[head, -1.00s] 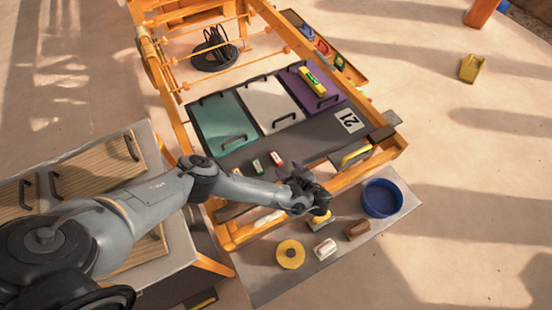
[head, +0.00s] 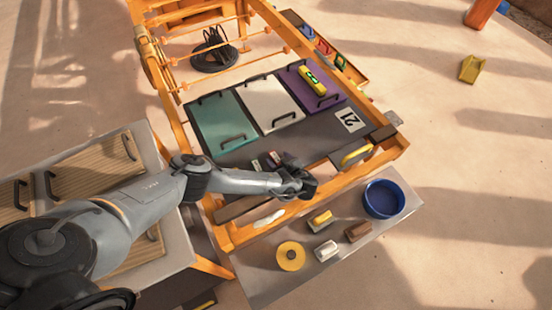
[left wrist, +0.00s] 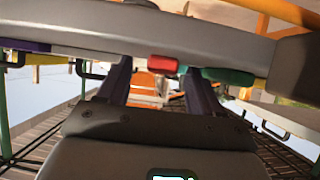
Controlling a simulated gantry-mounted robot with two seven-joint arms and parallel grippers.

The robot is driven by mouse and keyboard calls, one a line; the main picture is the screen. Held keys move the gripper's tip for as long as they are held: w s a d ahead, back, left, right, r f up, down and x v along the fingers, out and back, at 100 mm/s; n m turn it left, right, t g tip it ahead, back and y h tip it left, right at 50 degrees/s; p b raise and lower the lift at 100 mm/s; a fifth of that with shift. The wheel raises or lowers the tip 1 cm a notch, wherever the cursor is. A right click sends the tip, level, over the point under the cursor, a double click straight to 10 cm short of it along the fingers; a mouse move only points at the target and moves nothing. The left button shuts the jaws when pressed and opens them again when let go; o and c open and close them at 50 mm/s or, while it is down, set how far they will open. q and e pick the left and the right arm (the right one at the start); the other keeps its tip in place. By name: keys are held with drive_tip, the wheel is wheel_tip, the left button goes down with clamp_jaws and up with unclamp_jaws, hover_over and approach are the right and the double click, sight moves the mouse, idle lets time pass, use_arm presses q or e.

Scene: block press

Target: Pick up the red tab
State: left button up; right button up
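In the left wrist view the two dark fingers (left wrist: 160,78) are spread apart with nothing held. The red tab (left wrist: 163,64) shows between their far ends, with the green tab (left wrist: 228,76) to its right. I cannot tell whether a finger touches the red tab. My right gripper is not in view.
A grey bar (left wrist: 150,32) crosses the top of the left wrist view. Teal, white and purple panels with black handles lie behind the tabs. A blue bowl (head: 383,199), a yellow disc (head: 291,256) and several small blocks stand on the front shelf (head: 262,284).

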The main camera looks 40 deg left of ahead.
use_arm(q)
drive_tip(key=shift+f, duration=0.15)
drive_tip(key=shift+s, duration=0.1)
drive_tip(key=c, duration=1.1)
